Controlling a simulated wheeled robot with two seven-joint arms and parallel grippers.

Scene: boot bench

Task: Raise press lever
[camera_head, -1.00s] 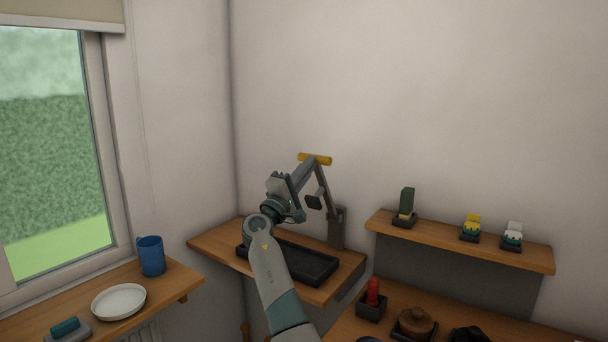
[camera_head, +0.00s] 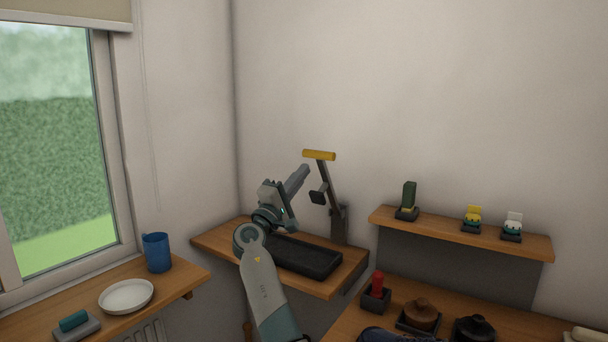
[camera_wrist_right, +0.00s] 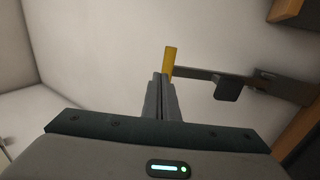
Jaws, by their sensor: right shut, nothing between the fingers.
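The press lever is a grey arm (camera_head: 328,182) with a yellow bar handle (camera_head: 319,155) at its top. It stands raised, tilted slightly from upright, on a grey post (camera_head: 339,225) at the back of the press shelf. A dark pad (camera_head: 318,197) hangs from the arm. My right gripper (camera_head: 304,170) is shut and empty, just left of the lever and below the handle, apart from it in the head view. In the right wrist view the closed fingers (camera_wrist_right: 162,78) point up beside the yellow handle (camera_wrist_right: 170,62); the gap is hard to judge there. My left gripper is not in view.
A black tray (camera_head: 318,272) lies on the wooden press shelf (camera_head: 215,241) under my right arm. A blue mug (camera_head: 157,252) and white plate (camera_head: 126,296) stand on the left sill. Air above the handle is clear.

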